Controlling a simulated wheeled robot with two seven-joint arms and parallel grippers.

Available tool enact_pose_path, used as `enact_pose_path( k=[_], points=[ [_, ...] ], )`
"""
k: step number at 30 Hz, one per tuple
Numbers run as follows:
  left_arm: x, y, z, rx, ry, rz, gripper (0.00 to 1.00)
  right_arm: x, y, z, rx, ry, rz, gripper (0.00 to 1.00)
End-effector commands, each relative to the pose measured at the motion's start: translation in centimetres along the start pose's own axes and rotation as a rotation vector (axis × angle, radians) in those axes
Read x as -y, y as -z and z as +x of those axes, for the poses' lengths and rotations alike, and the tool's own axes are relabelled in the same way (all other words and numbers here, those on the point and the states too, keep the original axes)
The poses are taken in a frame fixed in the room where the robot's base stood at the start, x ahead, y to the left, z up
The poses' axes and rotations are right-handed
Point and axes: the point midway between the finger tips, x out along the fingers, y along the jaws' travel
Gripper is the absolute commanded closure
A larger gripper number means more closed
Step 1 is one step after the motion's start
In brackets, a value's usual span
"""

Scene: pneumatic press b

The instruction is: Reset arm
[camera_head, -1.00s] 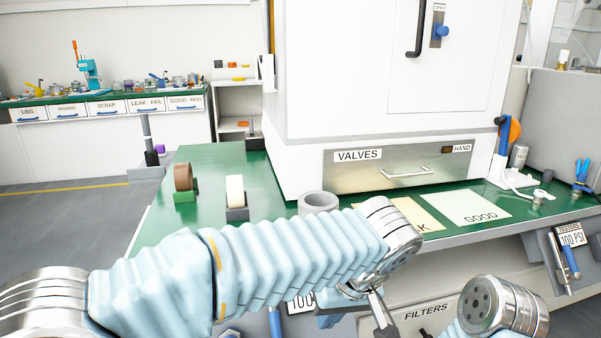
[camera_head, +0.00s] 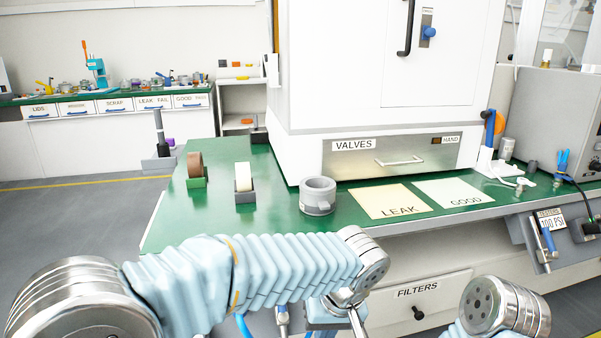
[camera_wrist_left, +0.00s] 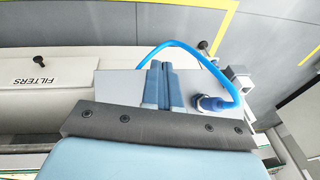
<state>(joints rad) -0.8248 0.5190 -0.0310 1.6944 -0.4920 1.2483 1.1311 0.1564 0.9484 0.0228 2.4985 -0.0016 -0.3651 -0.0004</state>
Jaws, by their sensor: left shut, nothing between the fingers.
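My left arm crosses the bottom of the head view in a pale blue sleeve, its wrist end just in front of the bench edge. My left gripper shows in the left wrist view (camera_wrist_left: 163,85) with its two blue fingers together and nothing between them. In that view it is over the front of the bench, beside the drawer marked FILTERS (camera_wrist_left: 45,82). That drawer also shows in the head view (camera_head: 418,293). Part of my right arm shows at the bottom right of the head view, but its gripper is out of view.
A white press cabinet (camera_head: 395,60) with a VALVES drawer (camera_head: 388,158) stands on the green bench (camera_head: 200,222). A grey ring (camera_head: 317,197), two tape rolls, a LEAK sheet (camera_head: 385,203) and a GOOD sheet (camera_head: 452,193) lie on it. A 100 PSI tester (camera_head: 540,240) hangs at right.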

Motion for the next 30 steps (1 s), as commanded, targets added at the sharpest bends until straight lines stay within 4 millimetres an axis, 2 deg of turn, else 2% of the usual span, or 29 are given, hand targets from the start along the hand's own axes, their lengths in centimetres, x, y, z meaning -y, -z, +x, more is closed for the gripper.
enact_pose_path(
  k=[5, 8, 11, 14, 15, 18, 21, 24, 30],
  points=[
    [0.0, -0.1, 6.2, 0.087, -0.059, 0.061, 1.0, 0.0, 0.0, 0.0, 0.0, 0.0, 0.0, 0.57],
    [0.3, -0.6, 10.7, 0.145, -0.116, 0.096, 1.0, 0.0, 0.0, 0.0, 0.0, 0.0, 0.0, 0.57],
    [1.0, -1.8, 16.2, 0.211, -0.198, 0.121, 1.0, 0.0, 0.0, 0.0, 0.0, 0.0, 0.0, 0.57],
    [2.6, -4.5, 23.2, 0.276, -0.32, 0.121, 1.0, 0.0, 0.0, 0.0, 0.0, 0.0, 0.0, 0.57],
    [3.5, -6.0, 26.1, 0.29, -0.377, 0.106, 1.0, 0.0, 0.0, 0.0, 0.0, 0.0, 0.0, 0.57],
    [6.0, -9.9, 31.6, 0.278, -0.485, 0.047, 1.0, 0.0, 0.0, 0.0, 0.0, 0.0, 0.0, 0.57],
    [8.3, -13.0, 34.5, 0.238, -0.524, -0.011, 1.0, 0.0, 0.0, 0.0, 0.0, 0.0, 0.0, 0.57],
    [10.0, -15.1, 35.9, 0.201, -0.526, -0.044, 1.0, 0.0, 0.0, 0.0, 0.0, 0.0, 0.0, 0.57],
    [11.0, -16.1, 36.6, 0.171, -0.518, -0.058, 1.0, 0.0, 0.0, 0.0, 0.0, 0.0, 0.0, 0.57]
  ],
)
